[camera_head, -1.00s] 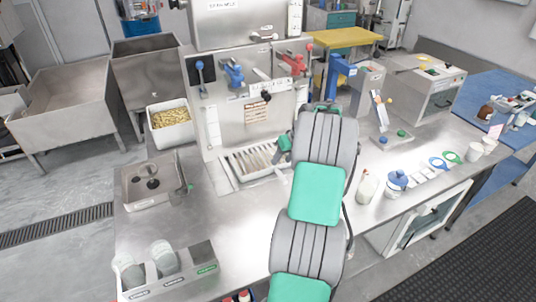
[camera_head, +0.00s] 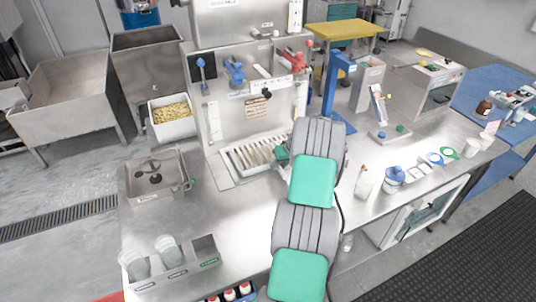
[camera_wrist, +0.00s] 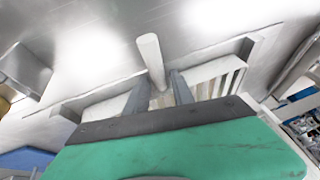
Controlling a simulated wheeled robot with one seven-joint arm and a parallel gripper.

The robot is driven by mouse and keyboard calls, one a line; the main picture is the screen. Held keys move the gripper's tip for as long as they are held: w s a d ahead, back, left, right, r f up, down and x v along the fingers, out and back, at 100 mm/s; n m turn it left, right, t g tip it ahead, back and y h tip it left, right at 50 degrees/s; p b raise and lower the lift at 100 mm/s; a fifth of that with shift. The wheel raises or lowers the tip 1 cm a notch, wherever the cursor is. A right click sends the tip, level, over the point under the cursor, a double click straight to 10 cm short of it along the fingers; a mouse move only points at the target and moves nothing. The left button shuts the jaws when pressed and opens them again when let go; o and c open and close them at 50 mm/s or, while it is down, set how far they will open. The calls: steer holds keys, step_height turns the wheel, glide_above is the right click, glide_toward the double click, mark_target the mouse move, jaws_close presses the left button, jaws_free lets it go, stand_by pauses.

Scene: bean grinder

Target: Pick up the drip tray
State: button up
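The drip tray (camera_head: 236,161) is a pale, slatted tray set at the foot of the steel machine in the head view; my arm hides its right end. In the wrist view the drip tray (camera_wrist: 215,86) spans the middle, with a pale rod-like handle (camera_wrist: 150,55) sticking out from it. My gripper (camera_wrist: 162,78) has its two dark fingers apart, one on each side of the handle, with small gaps seen beside it. I cannot tell whether either finger touches it. In the head view my arm mostly hides the gripper.
A grey bin with a knock-box insert (camera_head: 155,178) stands left of the tray. A container with cups (camera_head: 170,272) is at the front left. A white bottle (camera_head: 365,182) and a blue-lidded jar (camera_head: 393,178) stand to the right. The counter (camera_head: 215,215) in front is clear.

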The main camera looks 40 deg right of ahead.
jaws_close()
steer(key=shift+r, duration=0.1)
stand_by(0.9)
